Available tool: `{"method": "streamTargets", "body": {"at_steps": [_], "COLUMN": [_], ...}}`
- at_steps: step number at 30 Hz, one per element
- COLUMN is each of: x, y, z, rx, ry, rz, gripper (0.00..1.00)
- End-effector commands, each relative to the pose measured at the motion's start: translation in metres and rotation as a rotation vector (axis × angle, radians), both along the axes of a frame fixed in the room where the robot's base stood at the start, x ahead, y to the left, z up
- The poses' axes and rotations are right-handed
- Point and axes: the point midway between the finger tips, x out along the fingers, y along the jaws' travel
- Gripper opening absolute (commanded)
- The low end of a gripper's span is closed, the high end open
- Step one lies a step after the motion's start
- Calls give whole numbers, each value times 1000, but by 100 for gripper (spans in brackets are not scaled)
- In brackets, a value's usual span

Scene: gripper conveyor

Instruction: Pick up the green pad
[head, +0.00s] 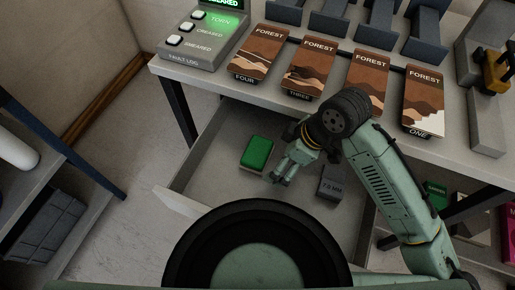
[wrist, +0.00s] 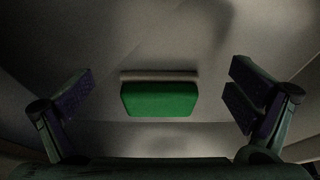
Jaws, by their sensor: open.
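The green pad (head: 258,151) lies in the open drawer (head: 213,175) under the table in the head view. It is a small green block with a pale base or edge. In the wrist view the green pad (wrist: 160,98) is centred between my fingers, with a pale strip along its far edge. My gripper (head: 277,179) is open and empty, just right of the pad in the head view. In the wrist view my gripper (wrist: 160,100) has its two fingers spread wide on either side of the pad, apart from it.
A dark grey block marked 7.0 MM (head: 331,186) lies in the drawer right of my gripper. Several brown FOREST packs (head: 309,66) stand on the table (head: 220,92) above. A grey console (head: 205,45) with white buttons and a lit green display is at the table's left end.

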Motion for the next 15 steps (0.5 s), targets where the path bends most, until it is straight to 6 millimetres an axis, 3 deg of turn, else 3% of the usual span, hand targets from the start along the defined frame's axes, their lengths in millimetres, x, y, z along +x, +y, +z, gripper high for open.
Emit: {"method": "streamTargets", "body": {"at_steps": [8, 15], "x": [9, 24], "y": [22, 60], "z": [2, 2], "rx": [0, 0], "ry": [0, 0], "rz": [4, 5], "gripper": [100, 100]}}
